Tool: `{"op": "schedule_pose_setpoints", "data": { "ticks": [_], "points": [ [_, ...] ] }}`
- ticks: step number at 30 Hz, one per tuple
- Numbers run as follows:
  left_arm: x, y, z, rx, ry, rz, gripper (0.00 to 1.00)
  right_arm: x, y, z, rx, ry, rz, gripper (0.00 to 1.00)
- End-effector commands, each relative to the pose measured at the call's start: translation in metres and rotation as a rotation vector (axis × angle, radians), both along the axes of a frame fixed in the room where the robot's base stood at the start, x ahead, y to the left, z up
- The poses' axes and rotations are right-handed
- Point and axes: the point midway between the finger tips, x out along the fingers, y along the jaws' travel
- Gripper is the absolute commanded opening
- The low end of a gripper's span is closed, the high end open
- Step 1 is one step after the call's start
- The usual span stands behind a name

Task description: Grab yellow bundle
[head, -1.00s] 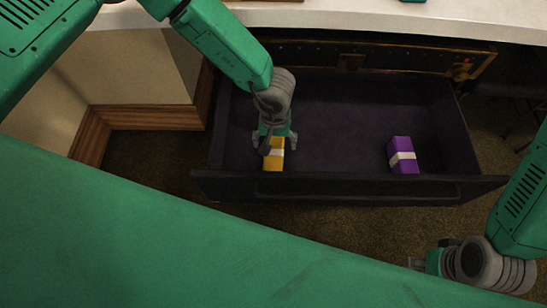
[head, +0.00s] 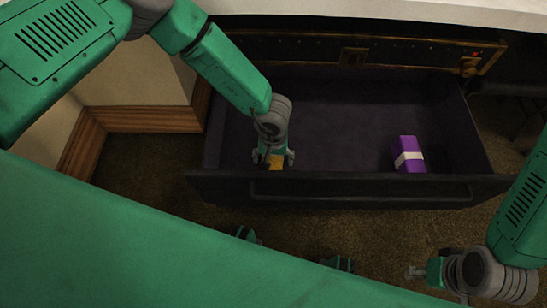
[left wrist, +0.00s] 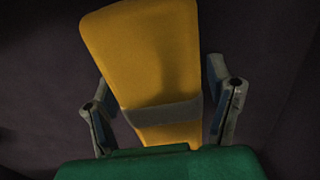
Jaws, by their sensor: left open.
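The yellow bundle (head: 276,162) lies in the open dark drawer, near its front wall at the left, mostly hidden by my left gripper and that wall in the head view. In the left wrist view the yellow bundle (left wrist: 150,55) has a pale band, dim in shadow, and lies between the fingers. My left gripper (head: 274,160) is open over it, one finger at each side; the left wrist view (left wrist: 165,115) shows gaps beside the bundle. My right gripper (head: 415,272) is outside the drawer at lower right, and its fingers are too small to read.
A purple bundle (head: 408,155) with a white band lies at the drawer's right. The drawer (head: 330,110) has a raised front wall (head: 400,190) close to my left gripper. The drawer's middle is clear. A pale counter (head: 400,12) edges the top, and a wood-trimmed wall (head: 150,118) stands left.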

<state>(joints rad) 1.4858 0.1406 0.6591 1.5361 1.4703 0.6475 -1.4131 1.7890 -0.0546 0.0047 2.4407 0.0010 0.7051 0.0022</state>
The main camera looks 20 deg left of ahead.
Motion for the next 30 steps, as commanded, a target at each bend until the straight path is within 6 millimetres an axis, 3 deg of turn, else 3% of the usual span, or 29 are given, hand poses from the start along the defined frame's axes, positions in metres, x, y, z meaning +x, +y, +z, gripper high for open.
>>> {"op": "schedule_pose_setpoints", "data": {
  "ticks": [1, 6, 17, 30],
  "points": [
    [0.000, 0.000, 0.000, 0.000, 0.000, 0.000, 0.71, 0.000, 0.000, 0.001, 0.000, 0.000, 0.000, 0.40],
    [0.000, 0.000, 0.000, 0.000, 0.000, 0.000, 0.12, 0.000, 0.000, 0.001, 0.000, 0.000, 0.000, 0.40],
    [0.000, 0.000, 0.008, 0.000, 0.000, 0.001, 0.13, 0.000, 0.000, 0.004, 0.000, 0.000, 0.000, 0.40],
    [0.000, 0.000, 0.090, 0.000, 0.000, -0.001, 0.13, 0.000, 0.000, 0.042, 0.000, 0.000, 0.000, 0.40]
  ]
}}
